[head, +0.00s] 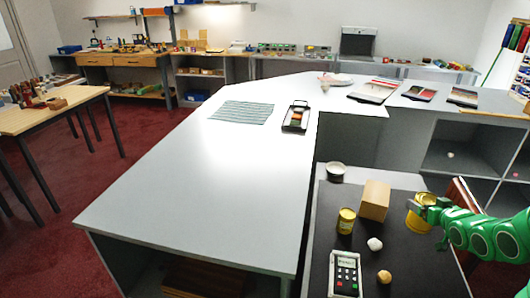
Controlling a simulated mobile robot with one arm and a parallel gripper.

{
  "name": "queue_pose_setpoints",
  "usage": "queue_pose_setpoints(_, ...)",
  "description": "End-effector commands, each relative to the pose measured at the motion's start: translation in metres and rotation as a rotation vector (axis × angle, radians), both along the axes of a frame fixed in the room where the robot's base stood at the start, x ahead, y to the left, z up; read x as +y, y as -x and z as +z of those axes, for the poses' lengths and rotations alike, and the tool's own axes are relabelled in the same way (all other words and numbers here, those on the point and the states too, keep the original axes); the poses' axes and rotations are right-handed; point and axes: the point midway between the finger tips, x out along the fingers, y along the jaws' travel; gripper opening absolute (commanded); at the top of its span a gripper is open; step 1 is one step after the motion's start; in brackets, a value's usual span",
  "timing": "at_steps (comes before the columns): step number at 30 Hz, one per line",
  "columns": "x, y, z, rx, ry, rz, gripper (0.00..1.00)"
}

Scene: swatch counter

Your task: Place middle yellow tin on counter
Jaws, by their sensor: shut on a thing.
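My gripper (428,209) is shut on a yellow tin (418,220) at the right edge of the dark mat. I cannot tell whether this tin touches the surface below it. A second yellow tin (346,221) stands upright on the dark mat, left of a wooden block. The grey counter (200,190) stretches across the middle and left, with its top mostly bare.
A black tray (296,117) and striped cloth (242,112) lie on the counter.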

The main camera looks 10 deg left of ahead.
Motion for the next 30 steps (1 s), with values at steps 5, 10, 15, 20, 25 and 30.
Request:
queue_pose_setpoints(5,0.034,-0.004,0.031,-0.008,0.006,0.071,0.36)
queue_pose_setpoints(10,0.082,-0.003,0.064,-0.007,0.006,0.171,0.36)
queue_pose_setpoints(15,0.133,0.006,0.095,-0.006,0.006,0.279,0.36)
queue_pose_setpoints(20,0.181,0.021,0.122,-0.006,0.008,0.387,0.36)
queue_pose_setpoints(25,0.231,0.044,0.146,-0.005,0.005,0.504,0.36)
queue_pose_setpoints(30,0.279,0.074,0.164,-0.003,0.003,0.623,0.36)
